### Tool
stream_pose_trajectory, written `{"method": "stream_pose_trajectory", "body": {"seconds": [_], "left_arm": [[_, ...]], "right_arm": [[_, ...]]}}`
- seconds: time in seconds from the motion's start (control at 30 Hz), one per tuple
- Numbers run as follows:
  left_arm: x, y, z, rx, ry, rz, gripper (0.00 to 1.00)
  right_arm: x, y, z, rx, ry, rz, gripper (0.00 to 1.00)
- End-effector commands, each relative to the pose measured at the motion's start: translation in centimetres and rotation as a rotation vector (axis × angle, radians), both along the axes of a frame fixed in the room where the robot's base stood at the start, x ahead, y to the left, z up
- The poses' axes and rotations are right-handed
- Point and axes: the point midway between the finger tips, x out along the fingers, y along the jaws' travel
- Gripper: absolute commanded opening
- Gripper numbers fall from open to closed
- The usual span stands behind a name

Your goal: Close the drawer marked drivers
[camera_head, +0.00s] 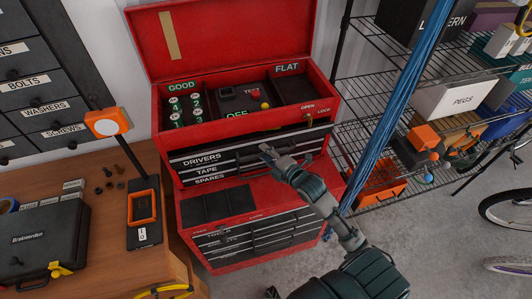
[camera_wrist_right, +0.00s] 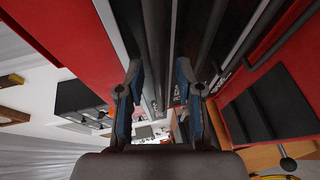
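The red tool chest (camera_head: 328,85) stands against the wall with its lid up. The drawer marked DRIVERS (camera_head: 203,160) is the top dark drawer, above TAPE and SPARES. I cannot tell clearly whether it stands out from the chest. My right gripper (camera_head: 268,153) is in front of the drawer fronts, right of the DRIVERS label, and hides part of them. In the right wrist view my right gripper (camera_wrist_right: 159,68) has its fingers apart with nothing held between them; dark drawer fronts lie just beyond. Whether it touches the drawer is unclear. My left gripper is not in view.
A wooden bench (camera_head: 95,240) with a black case (camera_head: 45,240) and an orange-headed lamp (camera_head: 108,123) is at the left. A wire shelf (camera_head: 375,75) with boxes and a blue cable bundle (camera_head: 395,110) stand close at the right. A lower drawer unit (camera_head: 250,240) is below.

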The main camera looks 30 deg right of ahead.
Motion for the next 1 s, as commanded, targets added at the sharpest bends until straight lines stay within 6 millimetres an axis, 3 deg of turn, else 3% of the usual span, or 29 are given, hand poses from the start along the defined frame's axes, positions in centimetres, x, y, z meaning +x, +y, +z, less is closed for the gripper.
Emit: {"method": "stream_pose_trajectory", "body": {"seconds": [0.27, 0.43, 0.7, 1.0], "left_arm": [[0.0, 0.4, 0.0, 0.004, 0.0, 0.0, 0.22], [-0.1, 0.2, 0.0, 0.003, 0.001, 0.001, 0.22], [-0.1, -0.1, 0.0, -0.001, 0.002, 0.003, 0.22], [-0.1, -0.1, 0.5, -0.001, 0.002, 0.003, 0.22]], "right_arm": [[0.2, -0.1, -0.1, 0.0, 0.0, 0.0, 0.36], [0.2, 0.0, -0.1, 0.0, 0.0, 0.0, 0.0], [0.3, 0.1, -0.2, 0.0, 0.003, 0.001, 0.0], [3.8, -0.6, -0.2, -0.002, 0.004, 0.005, 0.0]]}}
